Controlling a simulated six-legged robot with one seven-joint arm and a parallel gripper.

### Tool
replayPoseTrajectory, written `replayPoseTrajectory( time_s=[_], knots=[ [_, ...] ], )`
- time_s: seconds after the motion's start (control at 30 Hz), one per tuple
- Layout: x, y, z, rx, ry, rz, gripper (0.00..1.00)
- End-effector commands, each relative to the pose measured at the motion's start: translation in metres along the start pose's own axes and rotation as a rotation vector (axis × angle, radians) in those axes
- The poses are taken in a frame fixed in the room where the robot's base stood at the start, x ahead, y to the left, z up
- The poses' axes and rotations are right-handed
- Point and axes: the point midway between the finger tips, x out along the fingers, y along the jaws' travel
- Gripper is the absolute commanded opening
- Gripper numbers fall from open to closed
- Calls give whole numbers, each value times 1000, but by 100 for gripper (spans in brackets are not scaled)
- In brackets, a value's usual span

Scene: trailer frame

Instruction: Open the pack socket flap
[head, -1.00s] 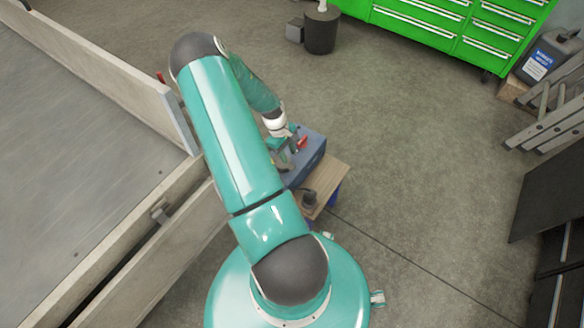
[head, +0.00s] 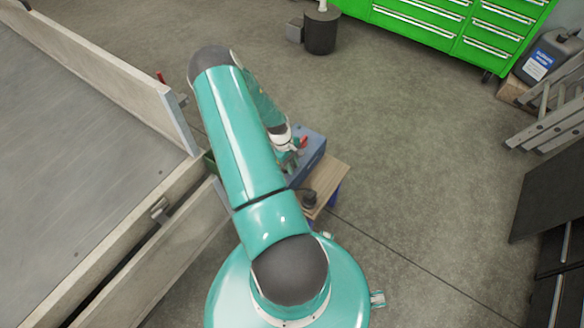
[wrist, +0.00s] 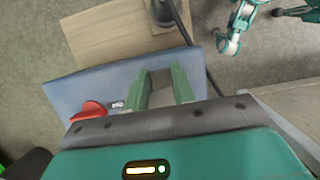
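The blue pack (head: 314,148) sits on a wooden-topped stand, and my arm covers its left part in the head view. It also fills the middle of the wrist view (wrist: 75,91). A red knob or lever (wrist: 88,110) is on it, left of my fingers, with a small silver piece (wrist: 118,104) between. My gripper (wrist: 163,82) is over the pack with its two green fingers apart. A grey surface shows between the fingers; I cannot tell whether they touch it. I cannot make out the socket flap; the gripper body hides the pack's near side.
The wooden top (head: 330,178) carries a small dark fitting (head: 309,199) with a cable (wrist: 200,62). The trailer side board (head: 120,85) stands to the left. Green drawers (head: 440,30) and a ladder (head: 550,122) are farther off. The floor right of the stand is clear.

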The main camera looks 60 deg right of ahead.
Motion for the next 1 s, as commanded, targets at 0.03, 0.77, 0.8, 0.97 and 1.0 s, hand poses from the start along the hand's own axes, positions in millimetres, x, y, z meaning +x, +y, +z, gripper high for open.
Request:
replayPoseTrajectory(
  time_s=[0.03,0.77,0.8,0.97,1.0],
  knots=[
    [0,0,0,0,0,0,17],
    [-16,0,2,-1,1,2,17],
    [-19,1,2,-1,1,2,17],
    [-27,0,4,0,1,1,17],
    [-28,0,4,0,1,1,17]
  ],
)
